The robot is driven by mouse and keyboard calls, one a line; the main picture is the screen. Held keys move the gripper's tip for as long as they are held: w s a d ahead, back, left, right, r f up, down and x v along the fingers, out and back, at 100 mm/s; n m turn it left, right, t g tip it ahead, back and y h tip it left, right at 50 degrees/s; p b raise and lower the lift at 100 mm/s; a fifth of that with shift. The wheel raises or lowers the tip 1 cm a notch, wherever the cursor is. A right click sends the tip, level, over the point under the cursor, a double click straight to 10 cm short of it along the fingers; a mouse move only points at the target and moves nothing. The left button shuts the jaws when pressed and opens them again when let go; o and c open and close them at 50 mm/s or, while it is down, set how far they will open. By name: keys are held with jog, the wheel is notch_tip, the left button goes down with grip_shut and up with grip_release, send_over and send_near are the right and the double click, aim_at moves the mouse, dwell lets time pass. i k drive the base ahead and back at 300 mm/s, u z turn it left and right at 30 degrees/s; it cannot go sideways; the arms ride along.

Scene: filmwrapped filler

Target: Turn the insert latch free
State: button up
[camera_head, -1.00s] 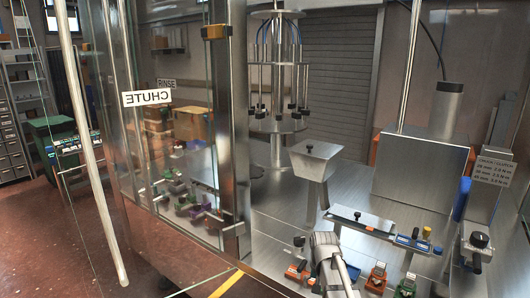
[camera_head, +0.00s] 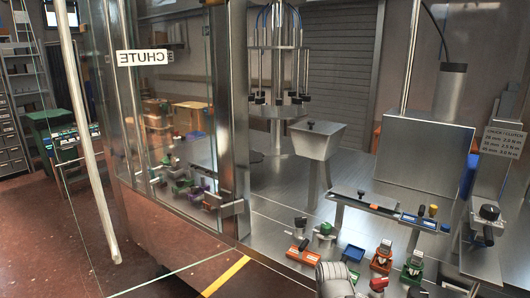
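I cannot tell for sure which part is the insert latch. Several small coloured fixtures stand at the deck's front edge: a red-orange one (camera_head: 299,252), a green one with a dark top (camera_head: 324,236), an orange one (camera_head: 381,256) and another green one (camera_head: 413,268). A grey rounded part of my arm shows at the bottom, in front of the fixtures. My gripper's fingers are not in view.
A glass door with a metal frame (camera_head: 234,130) and a CHUTE sign (camera_head: 143,57) stands left. A metal hopper (camera_head: 317,142), a rod carousel (camera_head: 278,65) and a large metal box (camera_head: 425,155) stand behind. A black knob (camera_head: 488,213) is at right. Deck around the hopper is clear.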

aim_at(433, 210)
jog(key=z, duration=1.35)
